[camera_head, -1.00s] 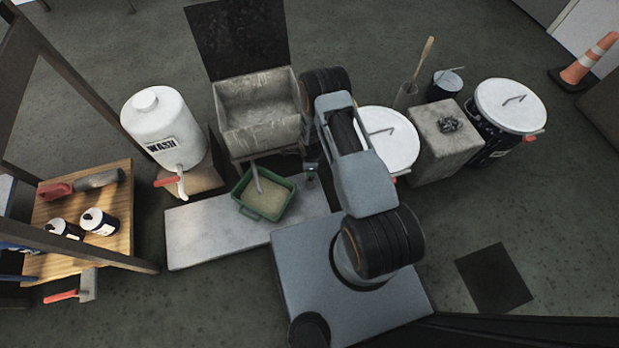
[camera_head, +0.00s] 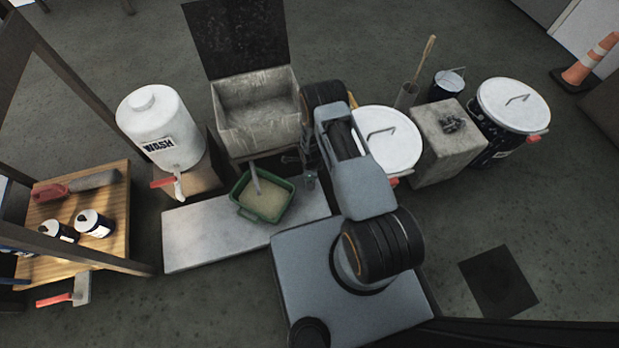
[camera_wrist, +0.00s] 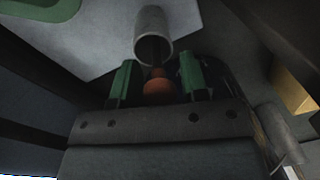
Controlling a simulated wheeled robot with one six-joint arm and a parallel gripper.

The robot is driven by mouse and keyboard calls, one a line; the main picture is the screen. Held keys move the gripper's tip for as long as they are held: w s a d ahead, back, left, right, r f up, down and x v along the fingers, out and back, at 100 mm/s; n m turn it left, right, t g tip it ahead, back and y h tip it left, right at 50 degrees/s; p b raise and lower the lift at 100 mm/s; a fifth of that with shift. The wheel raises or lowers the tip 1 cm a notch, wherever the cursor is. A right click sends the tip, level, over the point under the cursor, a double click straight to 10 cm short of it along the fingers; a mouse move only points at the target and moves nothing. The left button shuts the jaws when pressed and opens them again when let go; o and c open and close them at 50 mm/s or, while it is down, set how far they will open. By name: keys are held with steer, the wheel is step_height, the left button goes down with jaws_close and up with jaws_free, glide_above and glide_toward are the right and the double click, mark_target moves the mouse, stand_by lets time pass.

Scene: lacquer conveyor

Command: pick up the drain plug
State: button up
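The drain plug (camera_wrist: 160,89), a rounded orange-brown piece with a narrower top, shows in the wrist view. It lies between the two green fingers of my gripper (camera_wrist: 158,64), just below the dark open end of a grey pipe (camera_wrist: 153,38). The fingers stand apart on either side of the plug, with thin gaps seeming to show; contact is hard to judge. The plug's lower part is hidden by my gripper's body. In the head view my arm covers most of this spot and I cannot make out the plug.
A green tray (camera_head: 240,214) of pale material sits on a grey slab (camera_head: 190,240) below a stone basin (camera_head: 258,130). A white wash tank (camera_head: 160,125) stands left. A white-lidded bucket (camera_head: 388,140) and a concrete block (camera_head: 440,150) stand right of my arm.

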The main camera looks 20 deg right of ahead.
steer(key=shift+r, duration=0.1)
steer(key=c, duration=0.7)
